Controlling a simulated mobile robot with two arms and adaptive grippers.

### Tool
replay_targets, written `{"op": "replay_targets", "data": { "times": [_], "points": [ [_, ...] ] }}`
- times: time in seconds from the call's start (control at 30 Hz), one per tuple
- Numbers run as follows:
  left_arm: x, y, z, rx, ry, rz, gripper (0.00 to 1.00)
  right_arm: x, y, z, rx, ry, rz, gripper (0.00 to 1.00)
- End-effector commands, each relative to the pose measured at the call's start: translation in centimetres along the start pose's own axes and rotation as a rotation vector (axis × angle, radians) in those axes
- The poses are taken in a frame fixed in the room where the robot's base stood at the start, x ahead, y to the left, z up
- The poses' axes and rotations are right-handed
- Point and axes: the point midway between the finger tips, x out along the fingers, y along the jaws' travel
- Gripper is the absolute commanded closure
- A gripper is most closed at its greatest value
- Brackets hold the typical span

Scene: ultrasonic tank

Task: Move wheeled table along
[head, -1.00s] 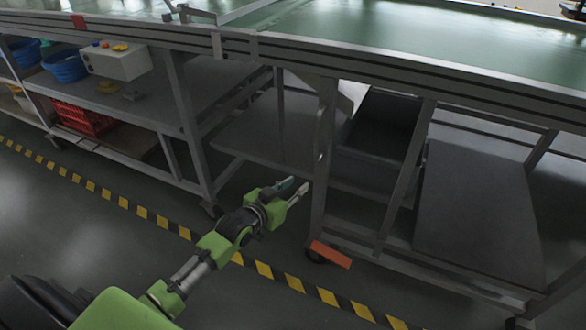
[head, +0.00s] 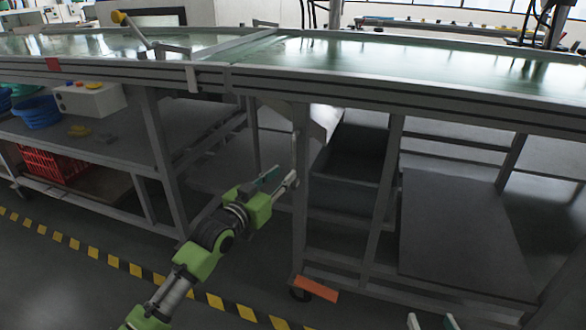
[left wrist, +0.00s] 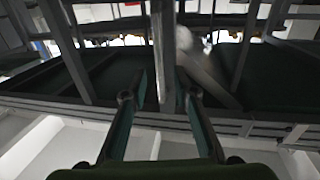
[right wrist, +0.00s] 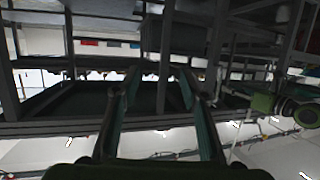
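The wheeled table (head: 430,96) is a long grey metal frame with a green top. A caster and an orange pedal (head: 316,289) show at the foot of its near upright post (head: 301,200). My left gripper (head: 283,177) is open just left of that post. In the left wrist view a vertical post (left wrist: 161,50) appears between its open fingers (left wrist: 163,82); contact cannot be told. My right gripper (head: 431,322) shows only its tips at the bottom edge. In the right wrist view it is open and empty (right wrist: 160,82), facing the frame.
A dark bin (head: 350,155) and a grey panel (head: 455,235) sit under the top. Yellow-black tape (head: 130,268) crosses the clear floor in front.

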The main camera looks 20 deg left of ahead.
Motion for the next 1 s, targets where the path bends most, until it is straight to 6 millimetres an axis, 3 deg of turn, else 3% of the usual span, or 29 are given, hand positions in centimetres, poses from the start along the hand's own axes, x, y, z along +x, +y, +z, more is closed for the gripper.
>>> {"op": "replay_targets", "data": {
  "times": [0.3, 0.5, 0.7, 1.0],
  "points": [
    [4.2, 0.0, 0.1, -0.001, 0.001, 0.000, 0.73, -0.1, -0.8, -6.0, 0.003, 0.284, -0.017, 0.60],
    [6.0, 0.1, 0.1, 0.000, 0.000, 0.001, 0.73, -0.8, -1.1, -8.8, 0.006, 0.418, -0.025, 0.60],
    [6.7, 0.0, 0.0, 0.001, -0.001, 0.000, 0.73, -1.4, -1.3, -10.1, 0.008, 0.480, -0.028, 0.60],
    [6.8, 0.1, 0.0, 0.000, -0.001, 0.001, 0.73, -1.5, -1.3, -10.4, 0.008, 0.490, -0.028, 0.60]
  ]
}}
